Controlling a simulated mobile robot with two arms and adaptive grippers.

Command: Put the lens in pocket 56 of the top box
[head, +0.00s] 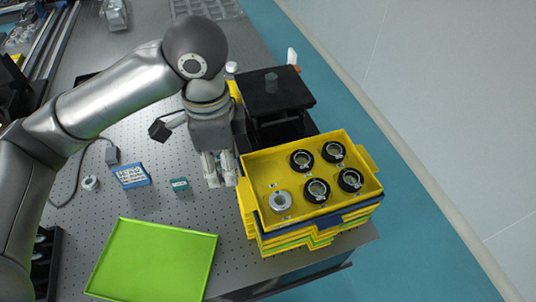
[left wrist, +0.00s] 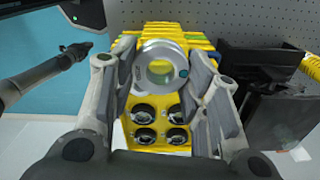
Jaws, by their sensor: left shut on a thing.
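My left gripper (head: 220,182) hangs at the left edge of the yellow top box (head: 252,188), fingers pointing down. In the left wrist view, my left gripper (left wrist: 150,62) is shut on a silver-ringed lens (left wrist: 149,49) with a teal dot, held between the fingertips. The held lens cannot be made out in the head view. The top box holds several black-ringed lenses (head: 317,190) and one silver-ringed piece (head: 280,200) in the front left. The upper-left part of its floor looks empty. Small pocket labels are unreadable. My right gripper is not in view.
The top box sits on a stack of boxes (head: 300,240) near the table edge. A black stand (head: 275,90) is behind it.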

